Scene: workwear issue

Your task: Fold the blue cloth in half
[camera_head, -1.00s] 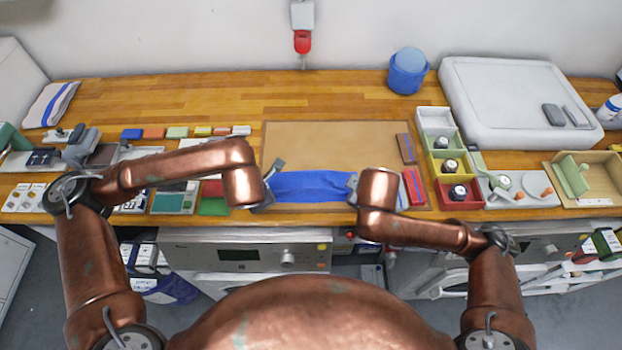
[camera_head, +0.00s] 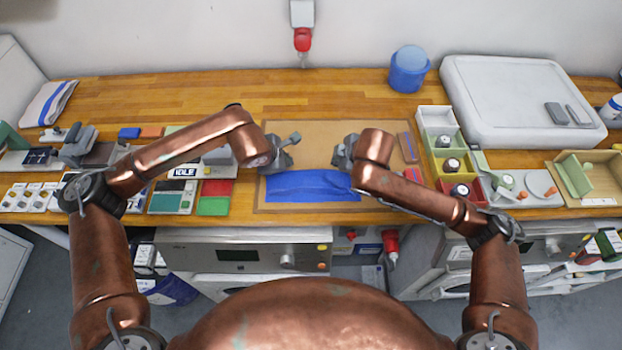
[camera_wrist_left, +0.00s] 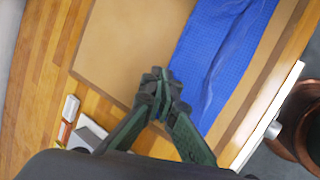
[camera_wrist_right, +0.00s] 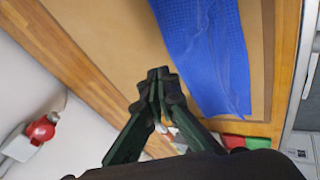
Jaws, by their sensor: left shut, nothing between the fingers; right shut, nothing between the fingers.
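The blue cloth (camera_head: 308,188) lies as a long, narrow, slightly wrinkled strip along the front part of the tan board (camera_head: 330,140). In the left wrist view the cloth (camera_wrist_left: 225,50) shows a lengthwise crease or layer edge. It also shows in the right wrist view (camera_wrist_right: 205,50). My left gripper (camera_head: 290,140) is shut and empty, just behind the cloth's left end. My right gripper (camera_head: 340,152) is shut and empty, behind the cloth's right end. Both appear to be apart from the cloth. My right forearm hides the cloth's right end in the head view.
On the right are a red bin (camera_head: 460,190), a yellow bin (camera_head: 450,163) and a large white lidded box (camera_head: 515,95). A blue tub (camera_head: 408,70) stands at the back. A folded striped towel (camera_head: 48,103) lies far left. The back middle of the bench is clear.

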